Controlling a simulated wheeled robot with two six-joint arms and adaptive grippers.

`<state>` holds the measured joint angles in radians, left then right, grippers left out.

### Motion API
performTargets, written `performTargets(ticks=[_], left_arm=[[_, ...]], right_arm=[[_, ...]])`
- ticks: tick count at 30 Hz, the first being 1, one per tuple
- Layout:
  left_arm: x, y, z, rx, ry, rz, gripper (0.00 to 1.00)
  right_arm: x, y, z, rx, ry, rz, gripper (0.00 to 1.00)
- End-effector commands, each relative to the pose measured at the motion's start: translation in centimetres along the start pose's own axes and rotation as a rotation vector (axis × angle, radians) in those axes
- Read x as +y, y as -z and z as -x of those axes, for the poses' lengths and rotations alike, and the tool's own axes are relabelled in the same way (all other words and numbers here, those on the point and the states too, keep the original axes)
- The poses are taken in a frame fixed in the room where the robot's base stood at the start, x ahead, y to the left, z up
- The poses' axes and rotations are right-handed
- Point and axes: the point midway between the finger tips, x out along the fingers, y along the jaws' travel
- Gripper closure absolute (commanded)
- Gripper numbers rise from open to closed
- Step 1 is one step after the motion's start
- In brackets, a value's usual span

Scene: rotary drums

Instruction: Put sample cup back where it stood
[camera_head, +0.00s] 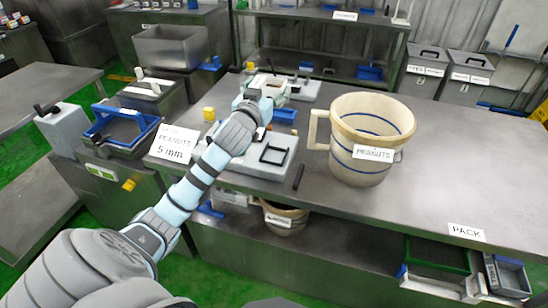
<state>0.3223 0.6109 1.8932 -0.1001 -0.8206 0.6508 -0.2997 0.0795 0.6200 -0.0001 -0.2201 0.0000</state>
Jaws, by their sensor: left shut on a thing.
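My left gripper (268,90) reaches over the middle of the grey table, above the light tabletop equipment. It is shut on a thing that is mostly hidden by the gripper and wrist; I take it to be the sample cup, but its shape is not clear. Small yellow pieces stand near it, one to the left of the arm (209,114) and one farther back (250,67). I cannot tell from this view which spot the cup stood in. My right gripper is not in view.
A large cream bucket labelled PEANUTS (345,120) stands right of the arm. A blue tray (284,116) and a pale device with a black frame (250,165) are near the gripper. A PEANUTS 5 mm sign (172,145) is at left. The table's right side (460,170) is mostly clear.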

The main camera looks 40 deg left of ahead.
Motion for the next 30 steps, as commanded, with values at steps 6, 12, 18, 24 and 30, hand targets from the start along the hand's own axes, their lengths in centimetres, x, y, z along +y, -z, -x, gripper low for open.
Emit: performTargets(ticks=[6, 12, 18, 24, 30], left_arm=[[0.0, -1.0, 0.0, 0.000, -0.002, 0.000, 0.60], [0.0, -8.1, -0.3, -0.006, -0.001, 0.001, 0.60], [0.1, -14.6, -0.7, -0.003, -0.003, 0.000, 0.60], [0.1, -17.8, -0.8, -0.002, -0.004, 0.000, 0.60], [0.1, -19.9, -0.9, -0.001, -0.004, -0.001, 0.65]], right_arm=[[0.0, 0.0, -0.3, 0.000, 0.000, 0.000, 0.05], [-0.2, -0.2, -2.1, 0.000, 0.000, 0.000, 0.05], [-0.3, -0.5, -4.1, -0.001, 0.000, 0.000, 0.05], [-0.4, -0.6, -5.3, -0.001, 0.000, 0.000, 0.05], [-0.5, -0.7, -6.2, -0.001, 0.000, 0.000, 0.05]])
